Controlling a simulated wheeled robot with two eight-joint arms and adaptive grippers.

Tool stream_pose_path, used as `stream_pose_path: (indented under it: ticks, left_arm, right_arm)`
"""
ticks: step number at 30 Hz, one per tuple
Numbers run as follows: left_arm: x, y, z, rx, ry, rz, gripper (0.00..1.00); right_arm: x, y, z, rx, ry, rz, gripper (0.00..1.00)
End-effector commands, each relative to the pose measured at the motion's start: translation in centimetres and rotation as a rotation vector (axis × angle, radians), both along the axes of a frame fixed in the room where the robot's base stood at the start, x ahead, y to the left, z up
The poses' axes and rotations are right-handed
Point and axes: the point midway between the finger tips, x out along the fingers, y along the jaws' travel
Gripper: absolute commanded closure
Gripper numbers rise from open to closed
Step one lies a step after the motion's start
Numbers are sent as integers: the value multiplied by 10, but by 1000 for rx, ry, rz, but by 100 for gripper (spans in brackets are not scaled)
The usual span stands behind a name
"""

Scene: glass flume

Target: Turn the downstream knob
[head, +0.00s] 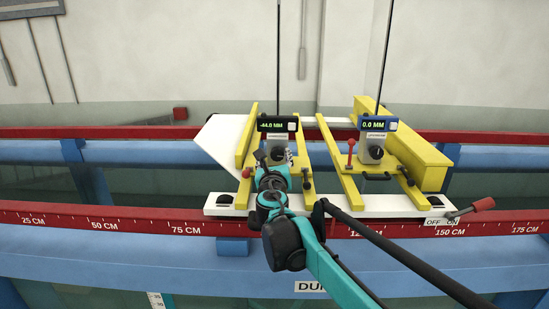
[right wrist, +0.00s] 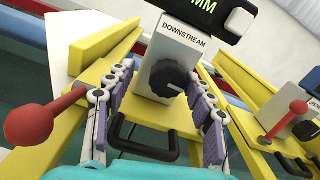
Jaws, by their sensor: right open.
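The downstream knob (right wrist: 171,77) is a black, lobed dial on the front of a grey post labelled DOWNSTREAM (right wrist: 163,55) in the right wrist view. My right gripper (right wrist: 158,72) is open, with one finger on each side of the knob and gaps visible between. In the head view my right gripper (head: 274,161) is in front of the left gauge post and hides the knob. The display (head: 277,125) above that post reads -44.0 MM. My left gripper is not in view.
A second post with a 0.0 MM display (head: 378,124) stands to the right. Red-knobbed levers stand near both posts, one close left (right wrist: 34,122) in the wrist view. A black handle (right wrist: 146,142) lies below the knob. A red scale rail (head: 100,224) runs along the front.

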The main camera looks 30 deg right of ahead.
Motion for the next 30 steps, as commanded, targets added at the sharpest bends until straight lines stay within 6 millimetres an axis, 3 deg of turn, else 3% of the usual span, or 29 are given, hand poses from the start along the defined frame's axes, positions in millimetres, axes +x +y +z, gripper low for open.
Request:
stream_pose_path:
  ticks: [7, 8, 13, 30]
  left_arm:
    - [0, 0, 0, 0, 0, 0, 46]
    - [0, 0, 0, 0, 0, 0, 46]
    - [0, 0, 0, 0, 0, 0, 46]
    - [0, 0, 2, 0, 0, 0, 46]
  right_arm:
    - [0, -1, 0, 0, 0, -1, 46]
    - [0, -1, 0, 0, 0, -1, 51]
    - [0, -1, 0, 0, 0, -1, 96]
    - [1, -1, 0, 124, -76, -2, 96]
